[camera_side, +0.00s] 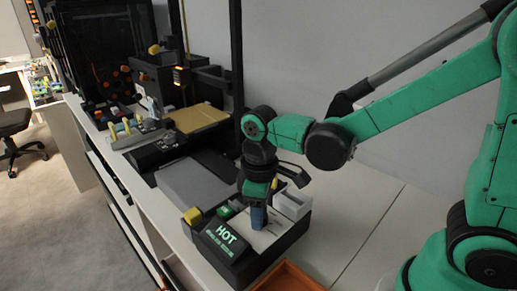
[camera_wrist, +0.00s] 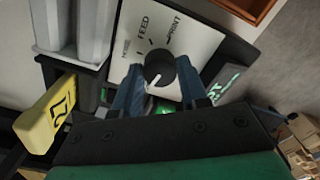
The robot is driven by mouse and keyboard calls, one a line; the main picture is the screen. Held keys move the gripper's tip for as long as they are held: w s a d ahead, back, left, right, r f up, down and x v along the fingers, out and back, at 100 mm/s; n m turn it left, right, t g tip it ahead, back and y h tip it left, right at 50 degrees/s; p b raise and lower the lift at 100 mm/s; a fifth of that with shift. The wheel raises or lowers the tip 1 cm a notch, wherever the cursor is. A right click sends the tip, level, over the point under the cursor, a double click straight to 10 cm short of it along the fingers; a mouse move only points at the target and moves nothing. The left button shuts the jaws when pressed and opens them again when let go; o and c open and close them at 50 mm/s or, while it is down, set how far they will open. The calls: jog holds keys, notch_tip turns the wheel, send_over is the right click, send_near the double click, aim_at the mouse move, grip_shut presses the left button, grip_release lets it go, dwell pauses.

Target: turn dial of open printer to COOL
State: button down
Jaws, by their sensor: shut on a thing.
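In the side view, an open-framed printer with a yellow bed (camera_side: 202,117) stands on the bench. In front of it is a dark control box (camera_side: 285,250) with a lit green screen reading HOT (camera_side: 226,236). The wrist view shows the box's white dial plate (camera_wrist: 187,47) with FEED, PRINT and a third small word I cannot read surely. The black round dial (camera_wrist: 159,67) has a white pointer mark facing down-left, away from FEED and PRINT. My gripper (camera_wrist: 160,84) has blue fingers on both sides of the dial and is shut on it. I cannot read COOL anywhere.
A yellow block (camera_wrist: 46,112) marked with a 2 sits beside the box, left of my fingers in the wrist view. A pale grey holder (camera_side: 292,205) stands on the box's far side. An orange tray (camera_side: 290,278) lies at the front. Bare bench (camera_side: 372,215) lies to the right.

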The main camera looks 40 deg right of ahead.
jog(key=shift+n, duration=1.2)
jog(key=shift+c, duration=2.3)
grip_release()
jog(key=shift+r, duration=2.8)
